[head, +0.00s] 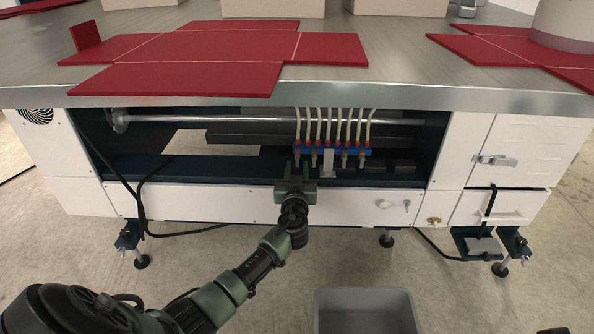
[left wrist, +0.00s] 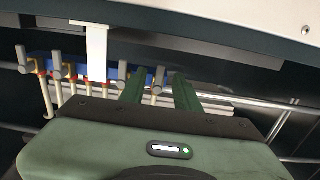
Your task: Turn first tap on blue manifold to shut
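The blue manifold (head: 335,151) sits in the open bay under the machine top, with several pale hoses rising from it and a row of grey tap handles on its front. My left gripper (head: 297,168) is at its left end, in front of the end tap. In the left wrist view the manifold (left wrist: 78,66) appears upside down. There the left gripper's two green fingers (left wrist: 158,78) are apart, with the grey handle of the end tap (left wrist: 159,79) between them. I cannot tell whether either finger touches it. Another tap (left wrist: 122,72) is just outside the left finger.
A white bracket (left wrist: 97,52) stands at the manifold's middle. A metal rod (head: 235,121) runs behind it. The white lower panel (head: 235,203) lies below the bay. Red flat box blanks (head: 190,48) lie on top. A grey bin (head: 366,312) is on the floor.

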